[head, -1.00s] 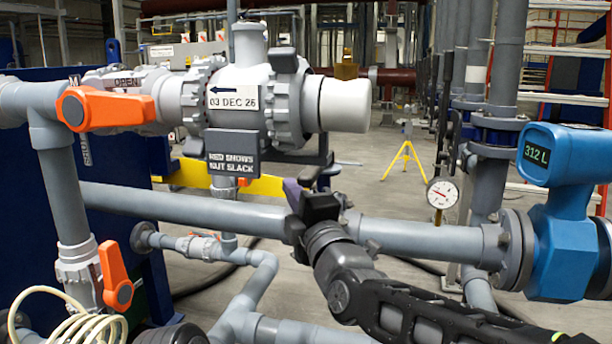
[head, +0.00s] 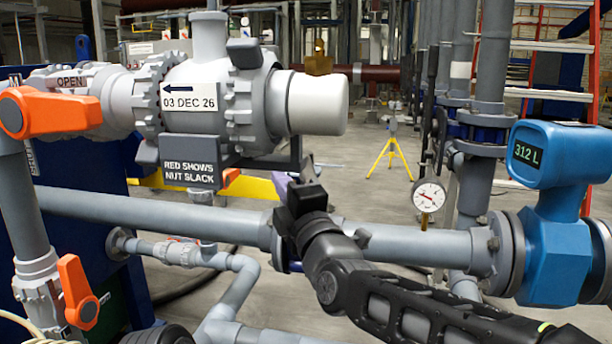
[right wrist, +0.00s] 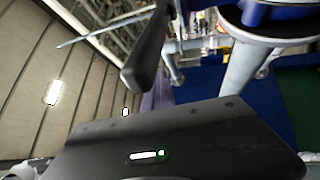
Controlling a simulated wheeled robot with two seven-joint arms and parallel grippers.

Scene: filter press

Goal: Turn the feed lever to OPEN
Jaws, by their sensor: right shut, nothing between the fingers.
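A large orange lever (head: 55,112) lies roughly level on the grey pipework at the upper left of the head view. A second orange lever (head: 77,290) hangs slanting down on the lower left pipe. I cannot tell from lettering which one is the feed lever. My right gripper (head: 292,195) is shut and empty, in front of the long horizontal pipe and to the right of both levers, apart from them. In the right wrist view, a dark finger (right wrist: 148,58) shows close up; no lever is clear there. My left gripper is out of view.
A large grey valve body (head: 215,95) carries a dark plate reading RED SHOWS NUT SLACK (head: 190,162). A small orange part (head: 230,178) shows beside the plate. A long grey pipe (head: 170,212) runs to a blue flow meter (head: 553,215). A pressure gauge (head: 429,195) hangs behind.

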